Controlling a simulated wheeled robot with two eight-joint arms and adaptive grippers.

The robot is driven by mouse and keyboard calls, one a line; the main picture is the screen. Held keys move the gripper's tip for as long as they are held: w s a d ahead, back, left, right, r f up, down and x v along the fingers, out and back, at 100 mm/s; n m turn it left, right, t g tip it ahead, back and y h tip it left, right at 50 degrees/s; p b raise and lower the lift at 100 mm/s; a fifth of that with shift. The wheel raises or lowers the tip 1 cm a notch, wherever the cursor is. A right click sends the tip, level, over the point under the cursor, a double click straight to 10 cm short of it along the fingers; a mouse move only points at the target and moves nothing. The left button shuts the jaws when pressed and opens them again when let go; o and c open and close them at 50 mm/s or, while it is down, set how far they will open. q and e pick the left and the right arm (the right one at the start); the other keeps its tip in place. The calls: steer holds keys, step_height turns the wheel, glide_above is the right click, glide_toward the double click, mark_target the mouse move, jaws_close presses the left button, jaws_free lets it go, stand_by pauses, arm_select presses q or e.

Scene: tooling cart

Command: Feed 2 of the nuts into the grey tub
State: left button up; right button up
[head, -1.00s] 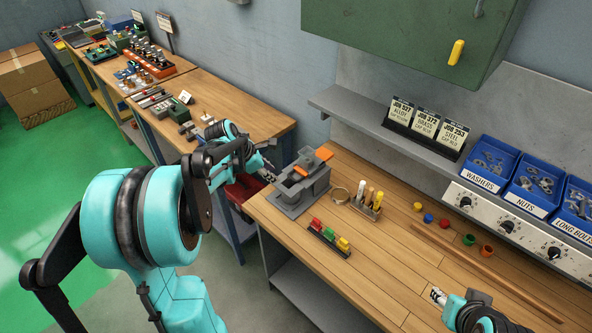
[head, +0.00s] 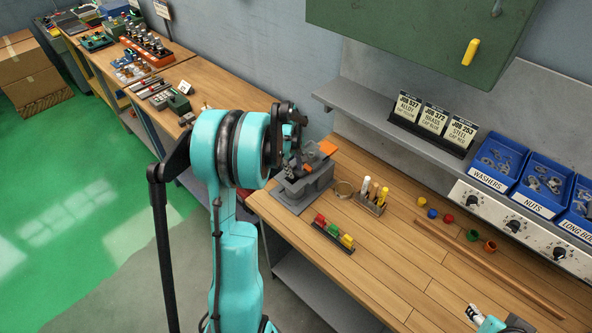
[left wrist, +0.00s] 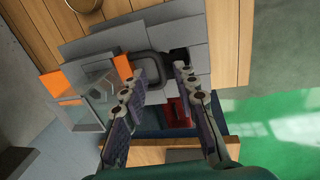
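The nuts (head: 541,184) lie in a blue bin (head: 522,205) labelled NUTS, on the wall side of the bench at the right. A small grey tub with rounded corners (left wrist: 153,62) shows beyond my left fingertips in the left wrist view; I take it to be the grey tub. My left gripper (left wrist: 160,78) is open with nothing seen between its fingers.
A grey fixture with orange parts (head: 308,184) stands at the bench's left end. Beside it are a ring (head: 343,189), a rack of upright pegs (head: 371,198) and a block with coloured pieces (head: 334,236). Bare wood lies in the middle front. A green cabinet (head: 425,35) hangs above.

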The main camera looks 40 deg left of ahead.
arm_select(q)
steer(key=shift+f, duration=0.4)
jaws_close()
steer(key=s, duration=0.9)
steer(key=shift+s+a+b, duration=0.25)
steer(key=shift+a+b, duration=0.05)
steer(key=shift+b, duration=0.15)
jaws_free()
steer(key=shift+s, duration=0.15)
steer(key=shift+a, duration=0.1)
